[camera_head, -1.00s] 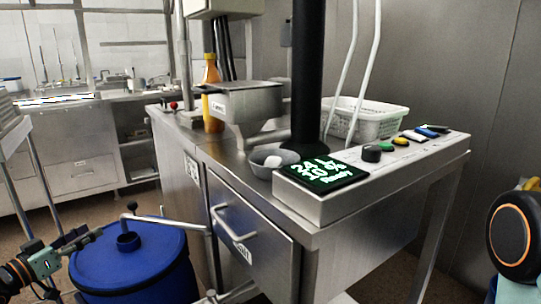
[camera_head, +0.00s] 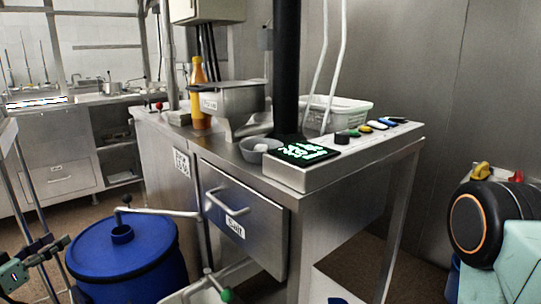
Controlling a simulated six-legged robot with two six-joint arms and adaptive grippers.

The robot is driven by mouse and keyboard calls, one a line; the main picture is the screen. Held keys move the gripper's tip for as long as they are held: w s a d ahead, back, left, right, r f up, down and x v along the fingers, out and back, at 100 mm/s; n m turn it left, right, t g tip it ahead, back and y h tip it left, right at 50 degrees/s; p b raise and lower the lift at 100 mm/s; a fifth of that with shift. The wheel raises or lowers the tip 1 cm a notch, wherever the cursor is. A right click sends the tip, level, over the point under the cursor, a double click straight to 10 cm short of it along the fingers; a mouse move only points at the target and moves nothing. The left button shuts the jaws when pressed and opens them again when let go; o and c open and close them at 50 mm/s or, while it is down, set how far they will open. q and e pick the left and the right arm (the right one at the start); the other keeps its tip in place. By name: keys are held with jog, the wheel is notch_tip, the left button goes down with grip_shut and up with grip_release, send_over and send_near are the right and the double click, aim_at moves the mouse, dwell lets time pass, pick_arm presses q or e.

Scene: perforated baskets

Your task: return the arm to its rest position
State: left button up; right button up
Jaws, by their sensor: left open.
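My left gripper (camera_head: 50,246) is at the lower left edge, open, with nothing seen between its fingers. It is left of the blue drum (camera_head: 125,258) and looks apart from it. Part of its arm is cut off by the picture edge. My right gripper is not in view. A dark round joint with an orange ring and a pale green link, which look like parts of my right arm, fill the lower right.
A steel machine with a drawer (camera_head: 244,222) stands mid-view. On it are a white perforated basket (camera_head: 345,112), a grey bowl (camera_head: 257,151), an orange bottle (camera_head: 199,105) and a lit display (camera_head: 302,152). A crank handle (camera_head: 160,211) with a green knob (camera_head: 226,295) stands by the drum.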

pick_arm(q)
jog(key=s+d+f+n+g+y+p, duration=0.15)
jog(key=d+f+g, duration=0.25)
jog(key=d+f, duration=0.5)
jog(key=s+d+f+n+g, duration=0.3)
jog(key=d+f, duration=0.1)
jog(key=d, duration=0.8)
jog(key=s+d+f+m+g+p, duration=0.1)
jog(key=s+d+f+g, duration=0.1)
jog(key=s, duration=0.8)
jog(key=s+d+f+m+g+y+p, duration=0.1)
jog(key=s+d+g, duration=0.4)
jog(key=s, duration=0.6)
jog(key=s+d+f+m+g+p, duration=0.1)
jog(key=s+d+f+m+g, duration=0.1)
jog(key=s, duration=0.8)
jog(key=d+f+g, duration=0.1)
jog(key=d+f, duration=0.1)
jog(key=d, duration=0.1)
jog(key=shift+s+d+g+y, duration=0.2)
jog(key=shift+g+y, duration=0.15)
jog(key=shift+g, duration=0.05)
